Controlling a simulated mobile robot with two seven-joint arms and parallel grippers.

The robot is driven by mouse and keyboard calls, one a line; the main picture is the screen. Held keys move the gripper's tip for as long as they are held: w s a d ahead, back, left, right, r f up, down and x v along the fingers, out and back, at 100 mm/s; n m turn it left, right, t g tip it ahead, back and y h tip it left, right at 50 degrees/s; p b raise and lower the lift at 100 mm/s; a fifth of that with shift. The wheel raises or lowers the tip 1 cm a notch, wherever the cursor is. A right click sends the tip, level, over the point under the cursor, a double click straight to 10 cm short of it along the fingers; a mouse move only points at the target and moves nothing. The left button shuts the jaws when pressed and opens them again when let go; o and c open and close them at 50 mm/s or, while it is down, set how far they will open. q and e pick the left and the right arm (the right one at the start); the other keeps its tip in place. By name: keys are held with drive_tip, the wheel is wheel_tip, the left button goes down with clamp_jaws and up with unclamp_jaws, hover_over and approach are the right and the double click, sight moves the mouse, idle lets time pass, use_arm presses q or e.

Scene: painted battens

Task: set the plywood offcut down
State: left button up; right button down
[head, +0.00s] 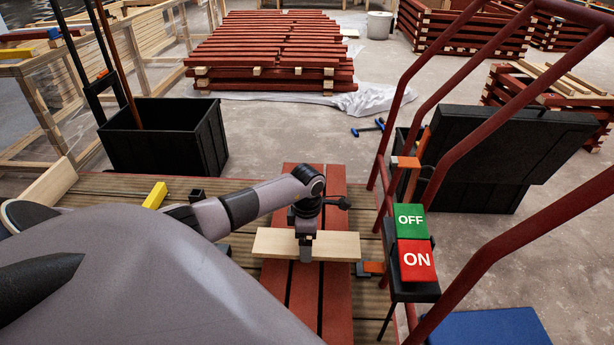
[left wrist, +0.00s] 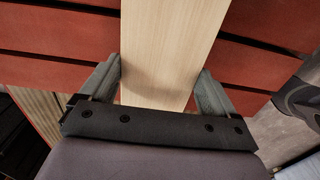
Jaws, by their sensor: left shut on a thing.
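The plywood offcut (head: 338,246) is a pale, flat, oblong board lying crosswise over red battens (head: 305,295) in the head view. My left gripper (head: 306,255) points down and is shut on it near its middle. In the left wrist view the offcut (left wrist: 168,40) runs between the two grey fingers of the gripper (left wrist: 160,85), with red battens (left wrist: 60,50) below it. I cannot tell whether the offcut touches the battens or hangs just above them. My right gripper is not in view.
A yellow block (head: 155,195) lies on the ribbed deck (head: 120,187) to the left. A red tube frame (head: 381,150) with a green and red OFF/ON sign (head: 413,245) stands close on the right. A black bin (head: 165,145) stands beyond the deck. Stacked red battens (head: 270,50) lie farther back.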

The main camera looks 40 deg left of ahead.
use_arm(q)
wheel_tip(320, 180, down, 4)
drive_tip(key=shift+b, duration=0.9)
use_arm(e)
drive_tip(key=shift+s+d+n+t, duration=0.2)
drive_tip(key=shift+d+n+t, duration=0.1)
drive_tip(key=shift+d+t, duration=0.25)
use_arm(q)
drive_tip(key=shift+f, duration=0.25)
drive_tip(key=o, duration=0.9)
drive_tip(key=shift+r, duration=0.3)
wheel_tip(320, 180, up, 11)
drive_tip(key=p, duration=0.5)
drive_tip(key=shift+f, duration=0.15)
drive_tip(key=shift+r+p, duration=0.4)
drive_tip(key=shift+r, duration=0.25)
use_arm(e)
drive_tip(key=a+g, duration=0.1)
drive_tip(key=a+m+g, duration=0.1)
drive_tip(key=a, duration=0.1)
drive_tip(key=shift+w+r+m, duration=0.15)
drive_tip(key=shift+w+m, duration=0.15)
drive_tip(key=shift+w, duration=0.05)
